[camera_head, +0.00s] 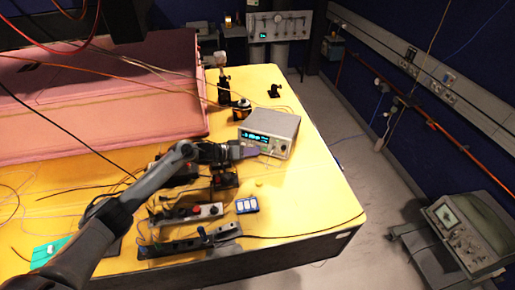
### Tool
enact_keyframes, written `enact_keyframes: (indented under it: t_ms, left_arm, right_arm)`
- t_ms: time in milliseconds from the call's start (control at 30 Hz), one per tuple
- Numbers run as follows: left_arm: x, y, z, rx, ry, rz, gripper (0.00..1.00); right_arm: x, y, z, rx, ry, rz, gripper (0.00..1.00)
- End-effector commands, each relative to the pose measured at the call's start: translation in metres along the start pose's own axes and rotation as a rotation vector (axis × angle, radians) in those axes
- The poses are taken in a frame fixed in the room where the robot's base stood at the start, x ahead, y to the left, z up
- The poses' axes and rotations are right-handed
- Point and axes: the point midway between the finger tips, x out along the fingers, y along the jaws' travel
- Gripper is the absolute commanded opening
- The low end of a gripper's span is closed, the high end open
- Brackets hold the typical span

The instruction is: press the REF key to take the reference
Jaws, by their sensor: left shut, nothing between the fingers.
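A grey bench instrument (283,123) with a lit cyan display stands on the yellow table. Its front panel faces left and toward me. The REF key is too small to make out among the controls, and part of the panel's lower left is close behind my gripper. My left gripper (249,152) is shut and empty, with its tips at the lower left of the panel. I cannot tell whether the tips touch it. My right gripper is not in view.
Black mounts and a rail (190,244) lie on the yellow table (300,205) in front, beside a small blue-and-white block (247,205). A pink foam enclosure (100,95) stands at the back left. Loose cables cross the table. The right part of the table is mostly clear.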

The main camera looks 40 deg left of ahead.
Motion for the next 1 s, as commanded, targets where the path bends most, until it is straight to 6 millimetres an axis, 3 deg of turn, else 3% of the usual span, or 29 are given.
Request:
enact_keyframes:
  t_ms: [1000]
  left_arm:
    - [0.0026, -0.0015, -0.0029, 0.000, 0.000, 0.000, 0.00]
  right_arm:
    - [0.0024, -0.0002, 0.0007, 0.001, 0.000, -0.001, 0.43]
